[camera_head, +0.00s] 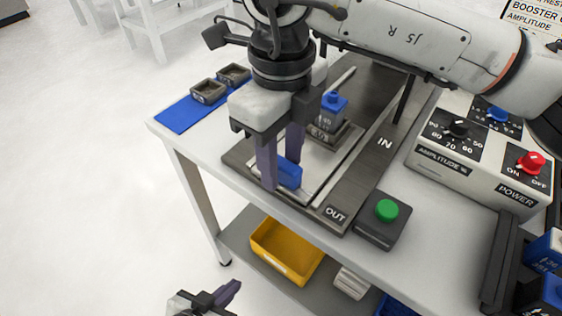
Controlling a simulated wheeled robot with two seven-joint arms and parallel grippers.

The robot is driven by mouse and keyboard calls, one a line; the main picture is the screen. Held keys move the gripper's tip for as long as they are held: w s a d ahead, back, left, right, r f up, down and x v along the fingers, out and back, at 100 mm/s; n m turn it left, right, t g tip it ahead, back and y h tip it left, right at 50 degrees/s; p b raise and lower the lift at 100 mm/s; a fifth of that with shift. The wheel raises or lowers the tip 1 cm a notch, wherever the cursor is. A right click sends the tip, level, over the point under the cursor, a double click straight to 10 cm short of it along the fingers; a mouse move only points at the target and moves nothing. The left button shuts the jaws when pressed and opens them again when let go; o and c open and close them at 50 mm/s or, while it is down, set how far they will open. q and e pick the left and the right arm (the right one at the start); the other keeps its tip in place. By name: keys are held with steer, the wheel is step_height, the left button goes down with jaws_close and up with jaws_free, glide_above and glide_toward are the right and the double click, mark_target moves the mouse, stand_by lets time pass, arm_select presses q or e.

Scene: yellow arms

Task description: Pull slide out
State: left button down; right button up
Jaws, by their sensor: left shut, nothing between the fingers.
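A blue handle (289,174) is at the front end of the pale metal slide (318,160), near the OUT label. My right gripper (281,176) points down from above. Its two dark fingers stand apart, one in front of the handle and one behind it; whether they press on it is unclear. The gripper hides part of the handle and slide. My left gripper (228,294) is shut and empty, low at the bottom edge, away from the table. A grey holder (336,137) with a blue-topped block (333,112) stands further back in the slide area.
A black box with a green button (386,210) sits right of the OUT label. A control box (475,150) with knobs stands at right. A yellow bin (286,252) is on the lower shelf.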

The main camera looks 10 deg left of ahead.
step_height(320, 180, up, 9)
steer(key=shift+r, duration=0.15)
